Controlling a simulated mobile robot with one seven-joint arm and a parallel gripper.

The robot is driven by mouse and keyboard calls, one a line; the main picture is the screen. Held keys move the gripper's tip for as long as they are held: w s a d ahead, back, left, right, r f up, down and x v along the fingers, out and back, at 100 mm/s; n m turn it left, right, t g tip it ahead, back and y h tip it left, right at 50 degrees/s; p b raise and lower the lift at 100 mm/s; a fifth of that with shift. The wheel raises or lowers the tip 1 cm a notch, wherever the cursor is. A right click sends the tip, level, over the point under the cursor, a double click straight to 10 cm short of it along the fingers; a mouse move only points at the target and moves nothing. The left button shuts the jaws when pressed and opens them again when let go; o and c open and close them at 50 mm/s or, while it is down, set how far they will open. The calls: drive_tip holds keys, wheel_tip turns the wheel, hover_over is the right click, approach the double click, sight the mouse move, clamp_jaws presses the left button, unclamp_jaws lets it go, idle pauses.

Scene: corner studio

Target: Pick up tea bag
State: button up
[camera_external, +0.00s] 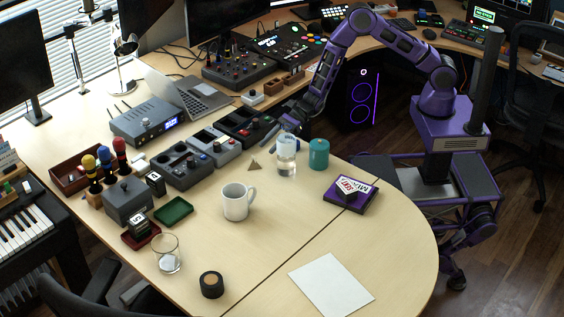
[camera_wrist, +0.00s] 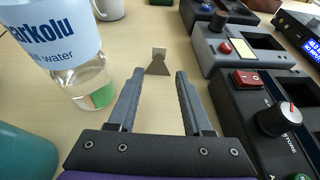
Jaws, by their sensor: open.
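The tea bag, a small brownish triangular piece with a pale top (camera_wrist: 157,63), rests on the desk ahead of my fingertips in the wrist view. In the external view the tea bag (camera_external: 255,165) lies in front of the black device and left of the water bottle. My gripper (camera_wrist: 160,82) is open and empty, its two fingers apart, with the tea bag beyond the gap between them. In the external view my gripper (camera_external: 272,139) is partly hidden behind the bottle.
A labelled water bottle (camera_wrist: 56,50) stands close on the left of my gripper, with a teal container (camera_wrist: 22,145) nearer. Control boxes (camera_wrist: 270,105) line the right side. A white mug (camera_external: 236,202) stands farther along the desk. Bare desk surrounds the tea bag.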

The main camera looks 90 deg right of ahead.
sight(254, 160)
drive_tip(key=x, duration=0.5)
drive_tip(key=shift+w, duration=0.1)
drive_tip(key=shift+b+x, duration=0.4)
drive_tip(key=shift+x, duration=2.3)
drive_tip(key=shift+a+r, duration=0.15)
drive_tip(key=shift+r, duration=0.1)
drive_tip(key=shift+c, duration=0.3)
clamp_jaws()
